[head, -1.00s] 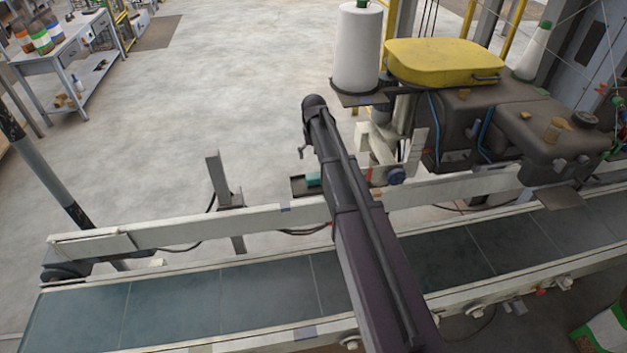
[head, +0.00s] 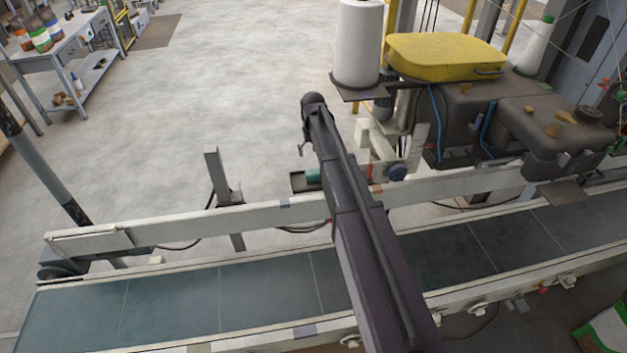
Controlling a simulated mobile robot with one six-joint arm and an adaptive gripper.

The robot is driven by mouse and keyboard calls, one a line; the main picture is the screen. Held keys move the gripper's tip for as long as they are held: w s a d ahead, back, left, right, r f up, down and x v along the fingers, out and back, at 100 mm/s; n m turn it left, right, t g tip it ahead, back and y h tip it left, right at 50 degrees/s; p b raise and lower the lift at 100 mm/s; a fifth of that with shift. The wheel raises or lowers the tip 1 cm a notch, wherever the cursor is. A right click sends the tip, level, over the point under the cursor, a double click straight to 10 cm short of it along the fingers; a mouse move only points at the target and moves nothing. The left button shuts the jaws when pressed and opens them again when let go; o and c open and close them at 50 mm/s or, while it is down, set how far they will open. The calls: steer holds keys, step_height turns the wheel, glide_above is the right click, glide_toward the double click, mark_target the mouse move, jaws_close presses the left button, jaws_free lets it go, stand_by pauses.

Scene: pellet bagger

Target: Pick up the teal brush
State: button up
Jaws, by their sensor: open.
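The teal brush (head: 312,175) shows as a small teal patch in a small dark tray (head: 298,184), just beyond the conveyor's far rail. My arm covers its right part. My arm reaches over the conveyor, and its dark joint stands above and beyond the tray. Only a small part of my gripper (head: 302,151) shows, at the left edge of the arm above the brush in the picture. It is open and appears apart from the brush. The rest of it is hidden behind the arm.
The conveyor belt (head: 180,301) crosses the foreground, with a pale rail (head: 185,229) behind it. An upright post (head: 213,178) stands left of the tray. A white thread cone (head: 358,45) and a yellow-lidded machine (head: 445,55) stand to the right. Open floor lies beyond.

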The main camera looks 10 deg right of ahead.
mark_target(314, 171)
steer(key=shift+f+b, duration=2.8)
steer(key=shift+f, duration=0.35)
steer(key=shift+f, duration=0.1)
step_height(314, 171, down, 5)
steer(key=b, duration=0.5)
steer(key=shift+d, duration=0.1)
steer(key=c, duration=1)
steer(key=shift+r, duration=0.25)
